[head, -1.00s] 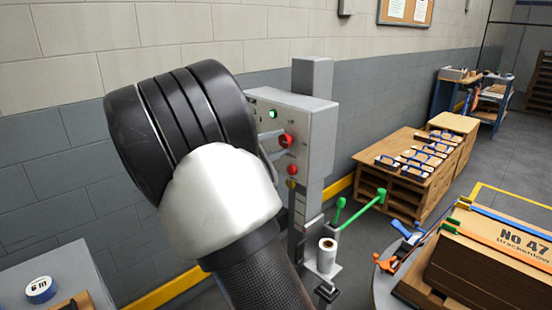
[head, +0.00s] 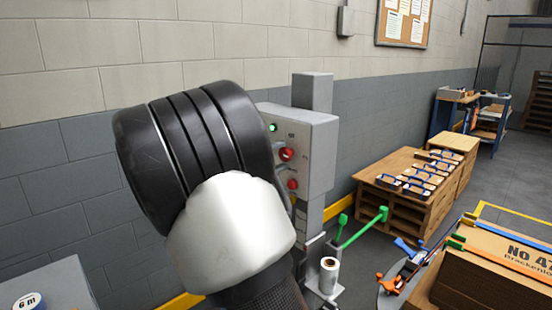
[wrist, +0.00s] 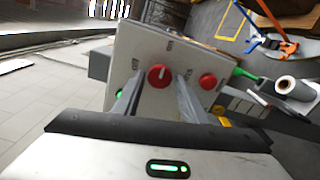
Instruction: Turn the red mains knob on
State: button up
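The red mains knob (head: 286,153) is on the front of a grey control box (head: 318,150) by the wall. In the wrist view the knob (wrist: 159,76) is round with a short white mark pointing up and slightly right. My gripper (wrist: 158,80) is open, with one finger on each side of the knob and a gap showing around it. I cannot tell whether the fingertips reach past its face. In the head view my arm hides the gripper. A green lamp (head: 272,128) glows on the box. Small labels around the knob are unreadable.
A second red control (head: 292,184) sits below the knob, and close to my right finger in the wrist view (wrist: 207,81). Green-ended arms (head: 362,228) and a white roll (head: 328,275) stand low beside the box. Boxes with clamps are at right.

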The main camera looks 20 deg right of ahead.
jog(key=shift+o, duration=0.9)
jog(key=p+v, duration=0.2)
jog(key=v, duration=1.5)
jog(key=shift+a, duration=0.2)
jog(key=shift+s, duration=0.1)
